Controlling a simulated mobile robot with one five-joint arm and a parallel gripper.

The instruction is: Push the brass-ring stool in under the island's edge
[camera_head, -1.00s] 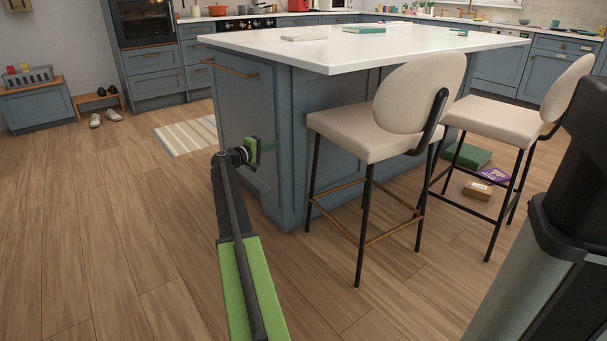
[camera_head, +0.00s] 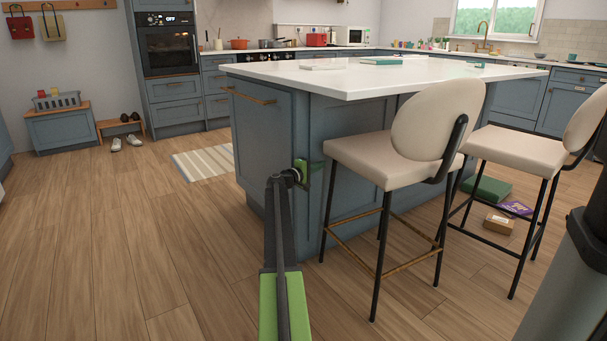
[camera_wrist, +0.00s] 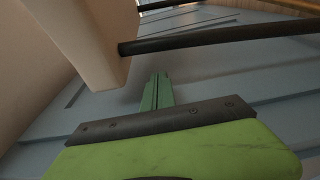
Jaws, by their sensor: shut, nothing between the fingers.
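The brass-ring stool (camera_head: 378,160) is the nearer one, with a cream seat, round back, black legs and a brass-coloured foot ring. It stands by the near side of the blue island (camera_head: 268,130), its seat beside and partly below the white top's edge. My gripper (camera_head: 316,166) is shut and empty, just left of the stool's seat and front-left leg, near the island's panel. In the wrist view, its closed fingers (camera_wrist: 156,92) point at blue panelling. The cream seat (camera_wrist: 85,40) and a black leg (camera_wrist: 220,37) lie close ahead; I cannot tell whether they touch.
A second cream stool (camera_head: 515,150) with a black foot ring stands to the right. A green box (camera_head: 487,189), a cardboard box (camera_head: 498,224) and a purple packet (camera_head: 516,208) lie on the floor near it. The wood floor at left is clear; a striped rug (camera_head: 204,162) lies beyond.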

